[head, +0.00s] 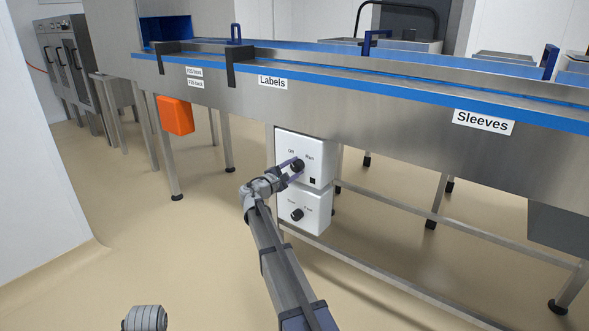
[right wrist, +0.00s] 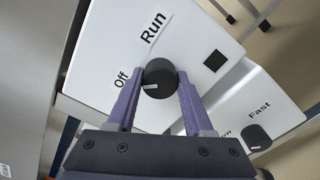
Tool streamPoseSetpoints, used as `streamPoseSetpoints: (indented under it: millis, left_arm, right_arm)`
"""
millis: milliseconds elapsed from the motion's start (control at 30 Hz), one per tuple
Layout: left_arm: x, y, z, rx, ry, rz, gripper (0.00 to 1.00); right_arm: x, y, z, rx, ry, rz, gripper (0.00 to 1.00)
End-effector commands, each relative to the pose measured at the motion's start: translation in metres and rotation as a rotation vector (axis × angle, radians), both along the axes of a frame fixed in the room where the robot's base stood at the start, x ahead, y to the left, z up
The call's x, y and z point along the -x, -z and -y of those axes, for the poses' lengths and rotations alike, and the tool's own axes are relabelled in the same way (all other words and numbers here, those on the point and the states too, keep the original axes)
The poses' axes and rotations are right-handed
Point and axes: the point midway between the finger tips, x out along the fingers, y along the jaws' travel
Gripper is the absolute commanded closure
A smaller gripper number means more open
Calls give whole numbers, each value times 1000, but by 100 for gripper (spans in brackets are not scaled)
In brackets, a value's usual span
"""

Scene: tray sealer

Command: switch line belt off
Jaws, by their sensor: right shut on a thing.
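The upper white control box (head: 318,172) hangs under the line and carries a black round knob (head: 297,164) below the words Off and Run. My right gripper (head: 291,171) is shut on this knob, with one purple finger on either side. In the right wrist view the knob (right wrist: 158,76) sits between the fingertips of my gripper (right wrist: 158,88). Its pale mark is on the left part of its face, toward the word Off (right wrist: 121,79). The blue belt (head: 400,75) runs along the line above. My left gripper is out of view.
A second white box (head: 318,213) with a speed knob (head: 297,214) sits just below. A black square (right wrist: 214,61) is beside the held knob. Steel legs and a low rail (head: 400,284) stand close by. An orange box (head: 176,116) hangs at left. Open floor lies in front.

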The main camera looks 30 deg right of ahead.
Motion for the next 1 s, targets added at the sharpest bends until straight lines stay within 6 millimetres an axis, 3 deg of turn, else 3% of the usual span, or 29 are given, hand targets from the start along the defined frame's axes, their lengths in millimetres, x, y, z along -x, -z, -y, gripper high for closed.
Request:
streamPoseSetpoints:
  millis: [167, 200, 433, 733, 1000]
  left_arm:
    - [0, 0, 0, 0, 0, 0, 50]
    - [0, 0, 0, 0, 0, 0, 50]
    - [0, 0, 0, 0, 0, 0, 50]
    - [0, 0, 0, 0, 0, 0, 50]
    - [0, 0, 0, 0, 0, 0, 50]
  right_arm:
    - [0, 0, -1, -1, -2, -1, 100]
    - [0, 0, -1, -1, -2, -1, 46]
    - [0, 0, -1, 0, -1, 0, 20]
    - [1, 0, -3, 0, -1, 0, 19]
    - [18, 0, -39, 0, -2, 0, 19]
